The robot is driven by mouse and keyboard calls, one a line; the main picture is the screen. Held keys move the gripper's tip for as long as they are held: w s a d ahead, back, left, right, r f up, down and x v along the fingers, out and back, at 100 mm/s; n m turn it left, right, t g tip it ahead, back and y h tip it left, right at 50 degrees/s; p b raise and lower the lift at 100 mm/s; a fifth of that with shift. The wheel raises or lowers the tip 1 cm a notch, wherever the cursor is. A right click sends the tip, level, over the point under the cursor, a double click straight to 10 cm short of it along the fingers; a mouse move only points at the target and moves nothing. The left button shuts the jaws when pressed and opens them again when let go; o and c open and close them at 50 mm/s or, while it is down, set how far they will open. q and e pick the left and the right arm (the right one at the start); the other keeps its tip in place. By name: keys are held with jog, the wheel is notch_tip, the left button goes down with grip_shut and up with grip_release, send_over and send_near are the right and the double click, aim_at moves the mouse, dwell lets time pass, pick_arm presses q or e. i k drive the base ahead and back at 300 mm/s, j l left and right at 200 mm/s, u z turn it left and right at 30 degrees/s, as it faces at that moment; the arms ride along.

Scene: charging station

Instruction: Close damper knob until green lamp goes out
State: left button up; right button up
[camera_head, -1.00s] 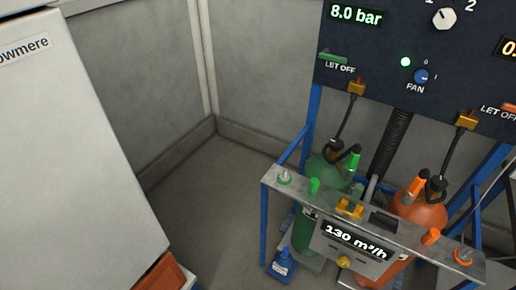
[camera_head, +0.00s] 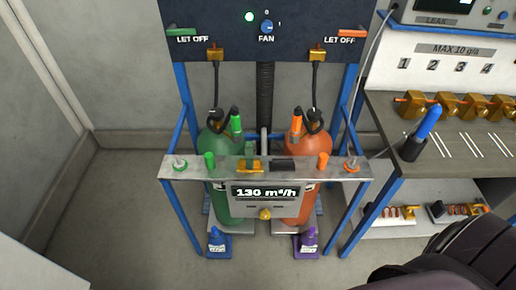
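A lit green lamp (camera_head: 249,16) sits on the dark panel, just left of the blue FAN switch (camera_head: 266,27). A metal box under the front rail carries a display (camera_head: 266,192) reading 130 m³/h. A small yellow knob (camera_head: 265,214) sticks out below this display; no label marks it as the damper knob. A yellow-brass fitting (camera_head: 250,166) sits on the rail above the display. Neither of my grippers shows in the head view.
A green cylinder (camera_head: 216,150) and an orange cylinder (camera_head: 297,150) stand behind the rail (camera_head: 190,168). A workbench with brass fittings (camera_head: 410,107) is at right. Floor at left is clear.

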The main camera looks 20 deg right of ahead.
aim_at(264, 214)
jog(key=z, duration=0.85)
